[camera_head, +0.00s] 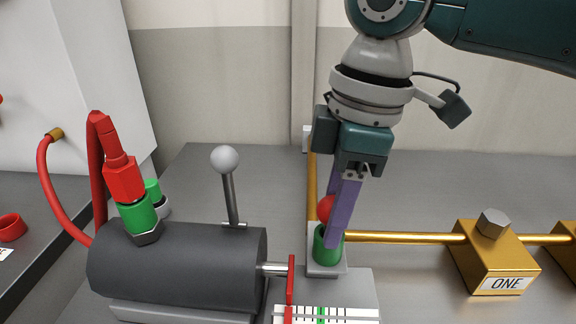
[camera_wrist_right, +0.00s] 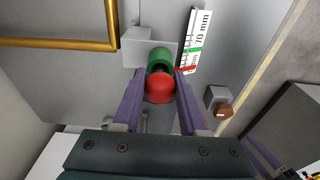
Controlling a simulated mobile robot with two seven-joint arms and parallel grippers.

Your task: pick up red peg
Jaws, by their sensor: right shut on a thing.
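The red peg shows as a round red head (camera_head: 325,209) just above a green socket (camera_head: 327,250) on a small grey block. My right gripper (camera_head: 331,228) points down at it with long purple fingers. In the right wrist view the red head (camera_wrist_right: 159,88) lies between the two fingers, and my right gripper (camera_wrist_right: 159,82) is shut on it. The green socket (camera_wrist_right: 160,59) is right beside the head there. How deep the peg sits in the socket is hidden.
A dark grey cylinder (camera_head: 180,275) with an upright ball-topped lever (camera_head: 225,160) stands to the left. A red hose with a red and green coupling (camera_head: 124,184) joins it. A gold pipe (camera_head: 400,237) runs right to a gold block (camera_head: 492,258) marked ONE. A scale strip (camera_head: 325,314) lies in front.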

